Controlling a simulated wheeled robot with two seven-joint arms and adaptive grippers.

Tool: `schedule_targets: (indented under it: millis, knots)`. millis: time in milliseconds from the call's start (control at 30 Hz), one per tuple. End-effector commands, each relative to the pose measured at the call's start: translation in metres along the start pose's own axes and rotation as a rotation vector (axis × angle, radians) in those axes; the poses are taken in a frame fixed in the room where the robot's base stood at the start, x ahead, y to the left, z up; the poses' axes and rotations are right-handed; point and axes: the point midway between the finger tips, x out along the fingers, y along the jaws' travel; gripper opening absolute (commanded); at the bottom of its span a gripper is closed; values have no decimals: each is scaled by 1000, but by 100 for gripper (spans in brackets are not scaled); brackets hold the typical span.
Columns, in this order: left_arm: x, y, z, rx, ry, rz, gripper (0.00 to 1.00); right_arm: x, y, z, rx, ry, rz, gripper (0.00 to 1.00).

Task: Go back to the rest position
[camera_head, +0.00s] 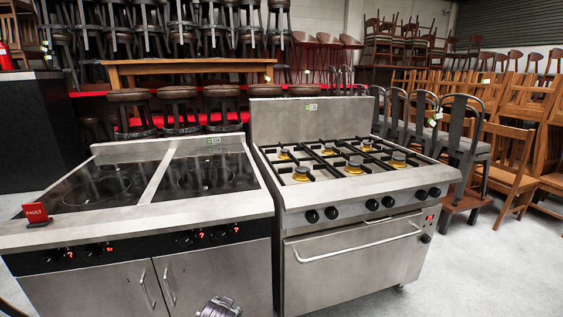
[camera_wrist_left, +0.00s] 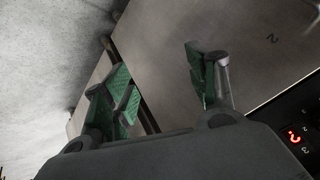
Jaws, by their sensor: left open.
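My left gripper (camera_wrist_left: 158,88) shows in the left wrist view. Its two green-padded fingers are spread apart with nothing between them. Behind them are the steel cabinet doors of the hob unit (camera_head: 132,290), with a red-lit display at the right edge of that view. The fingers look apart from the doors. In the head view a small grey part of my own arm or gripper (camera_head: 218,308) shows at the bottom edge; I cannot tell which part. My right gripper is not seen.
The glass-topped hob unit carries a red "FAULT" sign (camera_head: 36,214). A gas range (camera_head: 357,254) stands right of it. Stacked stools and a wooden table (camera_head: 190,66) are behind, with chairs (camera_head: 509,162) at the right. Bare floor (camera_head: 490,265) lies at the front right.

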Motion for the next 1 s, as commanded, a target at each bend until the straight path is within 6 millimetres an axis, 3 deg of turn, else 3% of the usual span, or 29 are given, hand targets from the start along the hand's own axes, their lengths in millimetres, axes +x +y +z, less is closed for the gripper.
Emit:
schedule_targets:
  millis: [200,400,700,1000]
  knots:
    - [-4,40,59,-86,-107,192,58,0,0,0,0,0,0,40]
    - [-10,65,114,-146,-187,299,58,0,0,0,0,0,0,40]
    - [-18,84,207,-170,-324,326,58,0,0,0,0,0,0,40]
    - [-29,104,270,-168,-421,347,58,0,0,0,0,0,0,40]
